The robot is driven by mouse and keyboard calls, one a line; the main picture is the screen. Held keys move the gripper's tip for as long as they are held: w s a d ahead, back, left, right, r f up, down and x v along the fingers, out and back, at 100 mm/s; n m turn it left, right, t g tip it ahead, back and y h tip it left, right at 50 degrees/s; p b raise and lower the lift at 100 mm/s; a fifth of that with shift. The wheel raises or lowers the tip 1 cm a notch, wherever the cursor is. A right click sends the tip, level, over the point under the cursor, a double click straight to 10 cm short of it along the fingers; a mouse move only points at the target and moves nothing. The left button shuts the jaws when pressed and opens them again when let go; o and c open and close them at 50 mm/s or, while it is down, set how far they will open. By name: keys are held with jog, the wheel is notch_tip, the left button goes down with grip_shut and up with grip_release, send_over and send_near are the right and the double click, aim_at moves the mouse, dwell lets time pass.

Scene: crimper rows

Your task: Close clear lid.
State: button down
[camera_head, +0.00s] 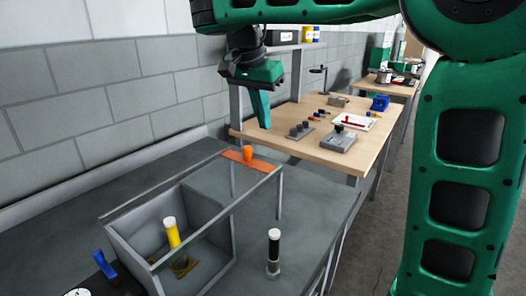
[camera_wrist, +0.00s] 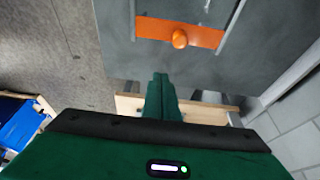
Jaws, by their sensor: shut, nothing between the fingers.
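The clear lid (camera_head: 215,182) is a see-through panel between two grey rails, with an orange strip (camera_head: 233,157) and a round orange knob (camera_head: 248,153) at its far end. The lid sits toward the far end of the rails, and the grey box (camera_head: 130,232) looks uncovered at the near end. The strip (camera_wrist: 150,27) and knob (camera_wrist: 180,39) also show in the wrist view. My gripper (camera_head: 265,126) is shut and empty, pointing down, above and beyond the knob and apart from it. Its fingertips show in the wrist view (camera_wrist: 161,76). The lid's exact edges are hard to see.
A yellow cylinder with a white cap (camera_head: 172,233) stands in the box. A black one (camera_head: 273,250) stands on the grey bench right of the rails. A blue-handled object (camera_head: 105,265) is at lower left. A wooden table (camera_head: 300,145) with tools stands behind.

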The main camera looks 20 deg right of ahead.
notch_tip(320, 180, down, 9)
jog(key=shift+s+a, duration=0.3)
dwell(0.5)
jog(key=shift+r, duration=0.1)
